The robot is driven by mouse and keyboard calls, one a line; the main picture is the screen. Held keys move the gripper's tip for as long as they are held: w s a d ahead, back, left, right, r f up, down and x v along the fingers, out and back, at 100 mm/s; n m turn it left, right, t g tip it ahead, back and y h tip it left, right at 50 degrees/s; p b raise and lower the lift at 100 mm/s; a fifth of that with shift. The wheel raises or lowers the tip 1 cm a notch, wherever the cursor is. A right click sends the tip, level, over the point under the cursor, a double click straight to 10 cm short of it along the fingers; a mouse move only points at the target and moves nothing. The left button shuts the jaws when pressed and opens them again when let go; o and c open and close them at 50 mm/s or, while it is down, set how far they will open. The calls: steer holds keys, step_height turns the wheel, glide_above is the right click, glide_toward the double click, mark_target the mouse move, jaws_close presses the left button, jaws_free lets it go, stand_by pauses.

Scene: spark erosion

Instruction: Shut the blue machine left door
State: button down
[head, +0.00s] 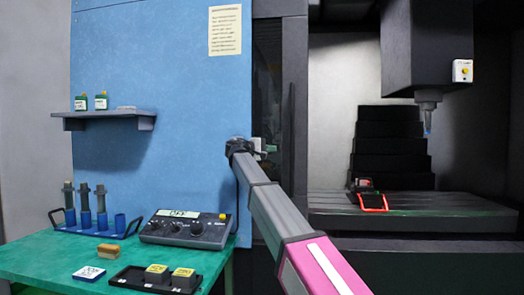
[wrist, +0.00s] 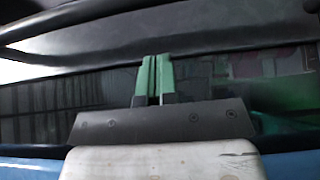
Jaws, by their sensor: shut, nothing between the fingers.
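The blue machine's left door (head: 267,85) shows in the head view as a narrow dark glazed panel right of the blue front, beside the machine's opening. The opening stands clear to its right. My gripper (head: 268,147) is at the door's height middle, its green fingers pointing right across the dark panel. In the wrist view my gripper (wrist: 152,68) has its two green fingers together, nothing between them, in front of a dark glossy panel (wrist: 222,80) with reflections. I cannot tell whether the fingertips touch it. My wrist hides part of the door edge.
A green bench (head: 60,262) at the left holds a control box (head: 186,230), a rack of blue holders (head: 95,222) and a black tray (head: 130,282). A shelf (head: 105,116) juts from the blue panel. A red-framed item (head: 373,203) lies on the machine table (head: 440,203).

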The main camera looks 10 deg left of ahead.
mark_target(285, 149)
steer(key=shift+d, duration=2.6)
steer(key=shift+d, duration=0.15)
steer(key=s+d, duration=0.2)
steer(key=d, duration=5.4)
steer(key=shift+d, duration=0.2)
steer(key=shift+r, duration=0.1)
steer(key=shift+w, duration=0.1)
